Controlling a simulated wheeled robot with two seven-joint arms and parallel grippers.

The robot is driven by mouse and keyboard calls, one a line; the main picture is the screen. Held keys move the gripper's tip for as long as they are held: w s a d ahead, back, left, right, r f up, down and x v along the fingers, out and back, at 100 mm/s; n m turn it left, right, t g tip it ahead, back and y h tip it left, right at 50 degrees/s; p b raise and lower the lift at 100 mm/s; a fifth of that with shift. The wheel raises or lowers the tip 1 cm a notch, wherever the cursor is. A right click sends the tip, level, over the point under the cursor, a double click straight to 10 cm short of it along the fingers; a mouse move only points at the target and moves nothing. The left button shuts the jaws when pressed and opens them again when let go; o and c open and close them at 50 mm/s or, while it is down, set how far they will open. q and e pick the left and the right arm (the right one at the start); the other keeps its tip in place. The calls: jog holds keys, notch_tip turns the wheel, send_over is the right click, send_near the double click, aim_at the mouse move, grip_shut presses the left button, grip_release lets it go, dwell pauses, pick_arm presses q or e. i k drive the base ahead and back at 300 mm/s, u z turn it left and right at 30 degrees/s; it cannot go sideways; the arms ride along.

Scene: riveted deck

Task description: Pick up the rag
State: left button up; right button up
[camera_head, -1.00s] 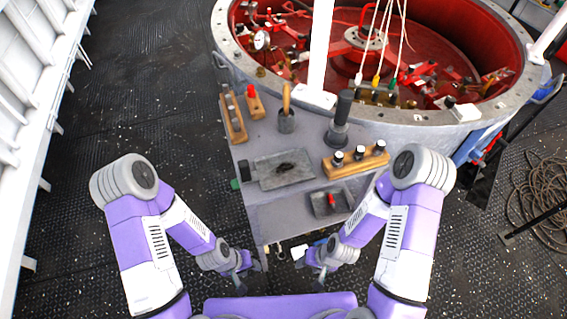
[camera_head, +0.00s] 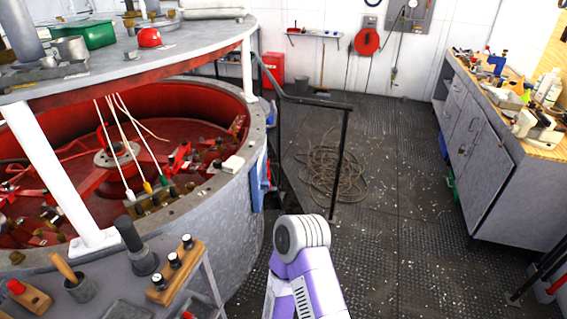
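I cannot make out a rag for certain in the head view. Something blue (camera_head: 260,182) hangs or stands at the right side of the large round drum, but I cannot tell what it is. A purple and grey section of my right arm shows at the bottom middle. Neither of my grippers is in view.
The round drum (camera_head: 222,208) with a red interior fills the left. A small work surface (camera_head: 205,262) holds wooden blocks and cups. A cluttered workbench (camera_head: 535,150) stands right. Coiled rope (camera_head: 335,175) lies by a black railing (camera_head: 341,160). Open deck (camera_head: 405,225) lies between.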

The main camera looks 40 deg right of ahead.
aim_at(232, 165)
jog(key=z, duration=0.75)
jog(key=k, duration=0.45)
jog(key=z, duration=0.05)
jog(key=i, duration=0.45)
jog(key=z, duration=1)
jog(key=i, duration=2.5)
jog(key=u, duration=1.8)
